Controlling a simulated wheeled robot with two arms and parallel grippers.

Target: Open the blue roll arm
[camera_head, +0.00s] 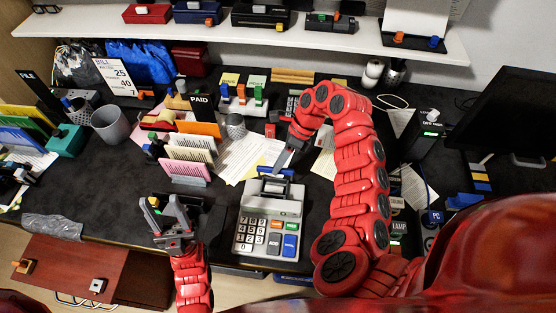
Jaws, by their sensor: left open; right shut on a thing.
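The adding machine (270,220) stands on the dark desk, with grey, orange and blue keys on its front. The blue roll arm (272,172) shows as a short blue bar at the machine's back edge. My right gripper (284,162) reaches down from the curved red arm to this bar and is shut on it; the fingers partly hide the contact. My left gripper (168,222) is open and empty, near the desk's front edge, left of the machine and apart from it.
A card rack (188,165) with pink, white and orange cards stands left of the machine. A grey cup (110,124) is further left. Loose papers (238,158) lie behind the machine. A black monitor (510,112) stands at the right. A white shelf (230,36) runs above.

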